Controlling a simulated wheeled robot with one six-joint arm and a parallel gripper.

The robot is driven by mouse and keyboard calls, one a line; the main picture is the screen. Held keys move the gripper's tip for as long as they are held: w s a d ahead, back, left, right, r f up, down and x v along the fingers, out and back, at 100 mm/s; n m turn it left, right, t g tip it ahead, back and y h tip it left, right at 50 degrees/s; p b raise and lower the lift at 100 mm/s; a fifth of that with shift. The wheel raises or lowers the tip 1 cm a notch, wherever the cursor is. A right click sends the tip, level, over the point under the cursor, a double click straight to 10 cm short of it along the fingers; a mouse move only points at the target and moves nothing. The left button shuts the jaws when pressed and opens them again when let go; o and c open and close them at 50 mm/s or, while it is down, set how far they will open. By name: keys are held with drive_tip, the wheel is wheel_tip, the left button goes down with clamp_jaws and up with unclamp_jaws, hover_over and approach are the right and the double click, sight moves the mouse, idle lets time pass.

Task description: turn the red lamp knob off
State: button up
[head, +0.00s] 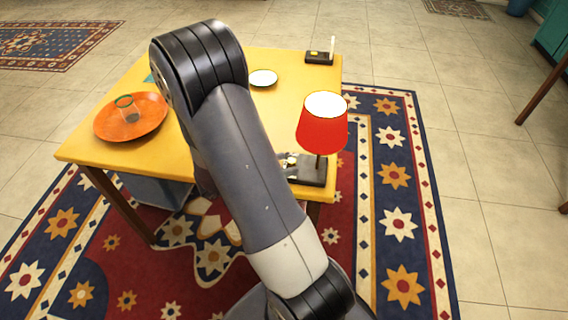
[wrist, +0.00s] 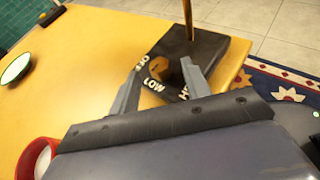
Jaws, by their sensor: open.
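The lamp with a red shade (head: 322,122) stands at the right edge of the yellow table in the head view. Its dark base (wrist: 215,48) and brass pole (wrist: 188,18) show in the wrist view. The knob's exact setting is hard to tell. My gripper (wrist: 162,84) is open, one finger on each side of the knob. I cannot tell whether they touch it.
The yellow table (head: 100,147) carries an orange plate (head: 150,124) with a green-rimmed glass (head: 127,104), a small white dish (head: 263,77) and a dark block (head: 319,57). A red, white-centred round thing (wrist: 38,158) is at the wrist view's lower left. A patterned rug (head: 395,175) lies below.

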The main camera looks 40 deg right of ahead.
drive_tip(key=shift+d+f, duration=0.15)
drive_tip(key=shift+d, duration=0.15)
drive_tip(key=shift+c, duration=0.4)
drive_tip(key=c, duration=0.9)
